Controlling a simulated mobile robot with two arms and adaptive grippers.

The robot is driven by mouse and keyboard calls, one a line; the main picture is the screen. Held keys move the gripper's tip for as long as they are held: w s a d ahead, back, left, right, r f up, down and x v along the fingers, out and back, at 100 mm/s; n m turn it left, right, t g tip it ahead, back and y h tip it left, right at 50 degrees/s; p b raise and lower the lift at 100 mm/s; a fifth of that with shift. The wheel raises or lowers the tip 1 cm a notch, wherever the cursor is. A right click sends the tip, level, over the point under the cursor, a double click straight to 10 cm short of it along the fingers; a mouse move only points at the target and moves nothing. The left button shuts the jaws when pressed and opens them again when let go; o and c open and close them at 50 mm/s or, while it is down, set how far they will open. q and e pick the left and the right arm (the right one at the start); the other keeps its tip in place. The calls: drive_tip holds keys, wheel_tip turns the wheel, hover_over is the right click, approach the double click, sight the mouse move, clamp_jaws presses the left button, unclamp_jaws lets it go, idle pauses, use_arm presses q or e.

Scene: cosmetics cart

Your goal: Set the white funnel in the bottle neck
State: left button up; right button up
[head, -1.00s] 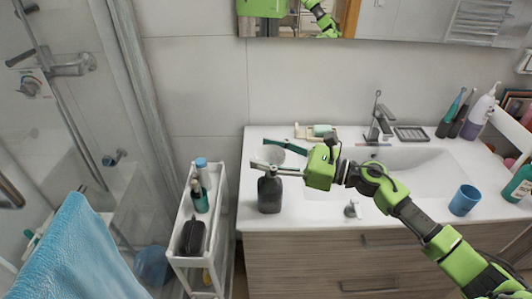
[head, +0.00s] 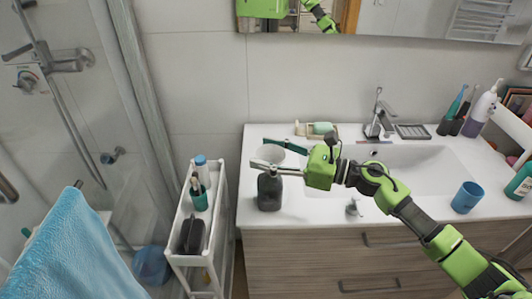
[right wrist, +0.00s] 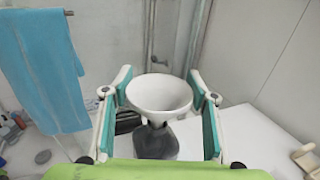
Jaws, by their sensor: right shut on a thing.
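The white funnel (right wrist: 158,95) is held between the two teal-padded fingers of my right gripper in the right wrist view. My right gripper (head: 275,155) is shut on it, over the left end of the counter in the head view. The dark grey bottle (head: 269,192) stands upright on the counter, right under the gripper. It also shows below the funnel in the right wrist view (right wrist: 155,143). My left gripper is not in view.
A white cart (head: 173,252) with bottles and a black pouch stands left of the counter. A soap dish (head: 302,130), the tap (head: 380,118), the basin (head: 425,175) and a blue cup (head: 466,197) lie to the right. A blue towel (head: 75,250) hangs at the front left.

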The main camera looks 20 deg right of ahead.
idle(0.3)
drive_tip(key=o, duration=1)
drive_tip(key=shift+s+d, duration=0.25)
drive_tip(key=shift+d, duration=0.15)
drive_tip(key=v, duration=1.1)
drive_tip(key=shift+a, duration=0.1)
